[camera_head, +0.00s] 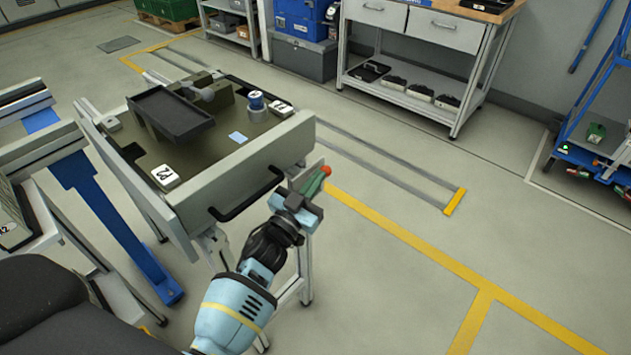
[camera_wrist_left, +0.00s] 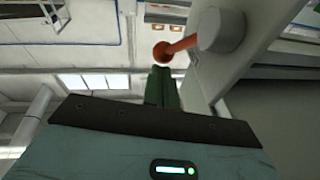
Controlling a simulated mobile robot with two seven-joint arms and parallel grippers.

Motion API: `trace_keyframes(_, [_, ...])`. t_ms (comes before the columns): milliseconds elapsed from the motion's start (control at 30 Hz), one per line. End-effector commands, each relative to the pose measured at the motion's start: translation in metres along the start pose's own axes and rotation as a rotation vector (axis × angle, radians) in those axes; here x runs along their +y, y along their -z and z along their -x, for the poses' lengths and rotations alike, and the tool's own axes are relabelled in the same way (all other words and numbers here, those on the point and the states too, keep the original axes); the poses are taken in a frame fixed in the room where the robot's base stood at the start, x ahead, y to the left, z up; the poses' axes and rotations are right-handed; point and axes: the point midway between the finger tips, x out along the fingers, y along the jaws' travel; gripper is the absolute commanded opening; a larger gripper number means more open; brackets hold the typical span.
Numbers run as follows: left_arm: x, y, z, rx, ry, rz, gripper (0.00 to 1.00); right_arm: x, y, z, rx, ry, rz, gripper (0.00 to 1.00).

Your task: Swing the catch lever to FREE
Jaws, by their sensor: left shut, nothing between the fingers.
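The catch lever (camera_wrist_left: 190,43) shows in the left wrist view as an orange-red arm with a ball end, running from a grey round hub (camera_wrist_left: 221,30) on the side of a pale panel. In the head view only its red knob (camera_head: 326,170) shows, beside the cart's near right corner. My left gripper (camera_head: 314,183) is there, its green fingers shut and empty. In the wrist view the fingertips (camera_wrist_left: 161,72) are just below the ball; I cannot tell whether they touch it. No FREE marking is readable. My right gripper is not in view.
The cart (camera_head: 235,180) has a black handle (camera_head: 247,198) on its near side and carries a dark tray (camera_head: 170,114), a spool (camera_head: 256,104) and a P2 block (camera_head: 165,177). A workbench (camera_head: 425,70) and blue rack (camera_head: 600,120) stand farther back. Floor to the right is clear.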

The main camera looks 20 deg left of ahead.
Motion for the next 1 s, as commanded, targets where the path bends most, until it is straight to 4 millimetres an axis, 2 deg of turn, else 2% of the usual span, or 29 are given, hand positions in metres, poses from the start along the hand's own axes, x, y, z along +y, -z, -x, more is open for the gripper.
trace_keyframes(267, [0.000,0.001,-0.001,-0.008,-0.002,-0.001,0.00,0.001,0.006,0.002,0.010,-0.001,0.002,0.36])
trace_keyframes(567, [0.000,0.006,-0.012,-0.105,-0.016,-0.018,0.00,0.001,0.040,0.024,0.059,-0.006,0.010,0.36])
trace_keyframes(767, [0.004,-0.012,-0.018,-0.126,-0.018,-0.017,0.00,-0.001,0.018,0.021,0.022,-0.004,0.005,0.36])
trace_keyframes(1000, [0.004,-0.013,-0.020,-0.126,-0.017,-0.018,0.00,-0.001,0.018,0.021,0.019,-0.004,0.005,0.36])
